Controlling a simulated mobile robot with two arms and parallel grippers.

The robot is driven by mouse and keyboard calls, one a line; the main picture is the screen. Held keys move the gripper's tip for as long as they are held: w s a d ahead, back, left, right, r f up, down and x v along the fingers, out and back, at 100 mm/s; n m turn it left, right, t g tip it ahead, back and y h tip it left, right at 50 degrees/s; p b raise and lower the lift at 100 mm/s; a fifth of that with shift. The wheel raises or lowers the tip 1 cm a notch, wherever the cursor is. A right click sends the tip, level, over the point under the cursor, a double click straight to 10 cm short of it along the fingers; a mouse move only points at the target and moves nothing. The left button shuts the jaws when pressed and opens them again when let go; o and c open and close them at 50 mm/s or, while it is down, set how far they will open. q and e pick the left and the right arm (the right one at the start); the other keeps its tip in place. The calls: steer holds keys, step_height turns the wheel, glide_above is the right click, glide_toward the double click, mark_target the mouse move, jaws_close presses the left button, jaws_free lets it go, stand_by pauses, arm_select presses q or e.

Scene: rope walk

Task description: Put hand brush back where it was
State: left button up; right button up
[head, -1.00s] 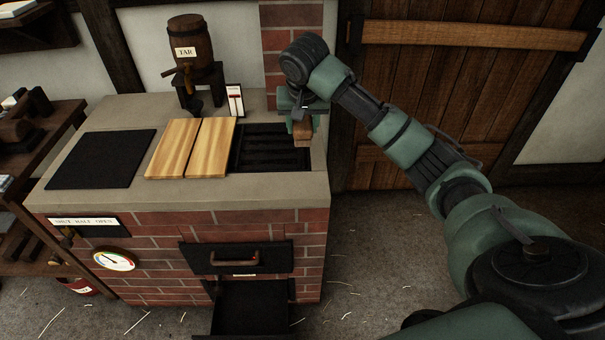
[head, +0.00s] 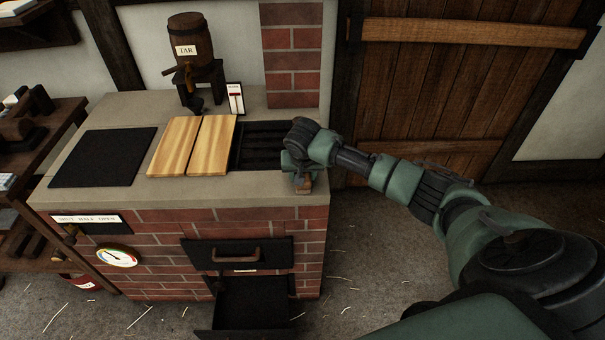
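My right gripper (head: 298,172) is at the front right corner of the brick stove's top (head: 240,188), low against its edge. A small brown wooden piece, which looks like the hand brush (head: 304,186), shows at its fingers. The gripper appears shut on it; the fingers and wrist hide most of the brush, and its bristles cannot be made out. I cannot tell whether the brush touches the stove. My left gripper is not in view.
The stove top has a dark grate (head: 262,150), two light wooden boards (head: 194,146) and a black plate (head: 103,157). A tar barrel (head: 190,45) stands behind. An open black drawer (head: 250,304) juts out at the front below. The wooden door (head: 440,90) is at the right.

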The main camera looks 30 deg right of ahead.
steer(key=shift+f, duration=0.1)
steer(key=o, duration=1.3)
steer(key=shift+f, duration=0.1)
